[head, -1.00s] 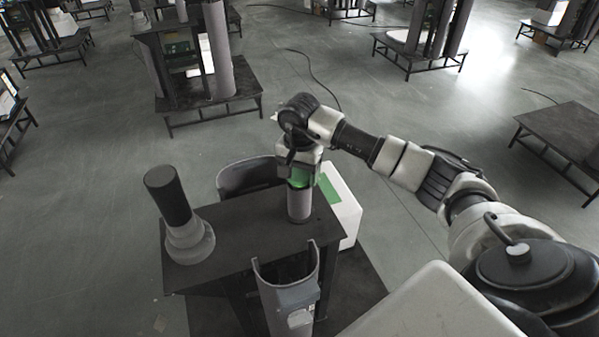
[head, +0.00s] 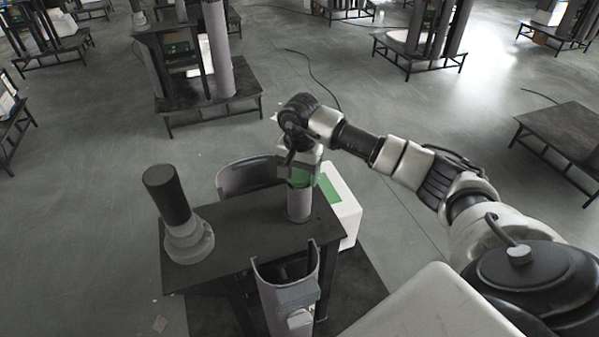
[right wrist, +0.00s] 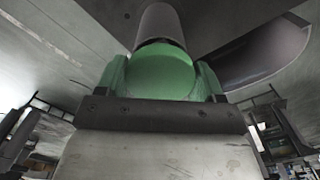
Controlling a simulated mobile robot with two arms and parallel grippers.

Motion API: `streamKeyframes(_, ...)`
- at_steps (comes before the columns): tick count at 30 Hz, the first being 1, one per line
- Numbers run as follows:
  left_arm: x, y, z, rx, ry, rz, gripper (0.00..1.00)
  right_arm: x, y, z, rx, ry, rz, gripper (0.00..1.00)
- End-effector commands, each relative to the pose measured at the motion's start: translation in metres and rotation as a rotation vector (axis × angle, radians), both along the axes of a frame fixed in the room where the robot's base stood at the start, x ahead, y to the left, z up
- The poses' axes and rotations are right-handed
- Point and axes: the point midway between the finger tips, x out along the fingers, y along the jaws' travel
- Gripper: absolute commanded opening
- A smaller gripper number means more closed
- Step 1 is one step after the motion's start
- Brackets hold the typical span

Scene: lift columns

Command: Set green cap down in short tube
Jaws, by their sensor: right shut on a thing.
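The short tube (head: 299,206) is a grey upright cylinder on the dark table. My right gripper (head: 302,176) points down over the tube's top. In the right wrist view its green fingers (right wrist: 162,78) are shut on the green cap (right wrist: 161,74), one on each side. The short tube also shows there (right wrist: 160,24), directly beyond the cap and in line with it. The cap is at the tube's mouth; I cannot tell how far it sits in. My left gripper is not in view.
A dark cylinder on a grey stepped base (head: 188,240) stands at the table's left. Curved grey half-shells stand behind (head: 248,177) and in front (head: 262,290) of the dark tabletop (head: 235,240). A white box with a green patch (head: 343,215) is to the right.

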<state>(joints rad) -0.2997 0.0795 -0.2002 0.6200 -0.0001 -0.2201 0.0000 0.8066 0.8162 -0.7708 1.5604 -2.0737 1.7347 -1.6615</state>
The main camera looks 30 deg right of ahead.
Motion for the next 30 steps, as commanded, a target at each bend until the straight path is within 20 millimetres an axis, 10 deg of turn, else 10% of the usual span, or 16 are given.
streamKeyframes(19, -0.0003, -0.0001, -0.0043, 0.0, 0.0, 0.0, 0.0, 0.0001, 0.0002, -0.0025, 0.001, -0.001, 0.0, 0.45)
streamKeyframes(20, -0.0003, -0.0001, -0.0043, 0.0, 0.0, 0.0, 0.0, 0.0002, 0.0001, -0.0025, 0.001, -0.001, 0.0, 0.69)
streamKeyframes(24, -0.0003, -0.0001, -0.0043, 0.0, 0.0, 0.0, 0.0, 0.0001, 0.0001, -0.0025, 0.001, -0.001, 0.0, 0.91)
streamKeyframes(30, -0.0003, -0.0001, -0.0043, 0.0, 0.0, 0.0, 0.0, 0.0, 0.0001, -0.0027, 0.0, 0.0, 0.0, 0.97)
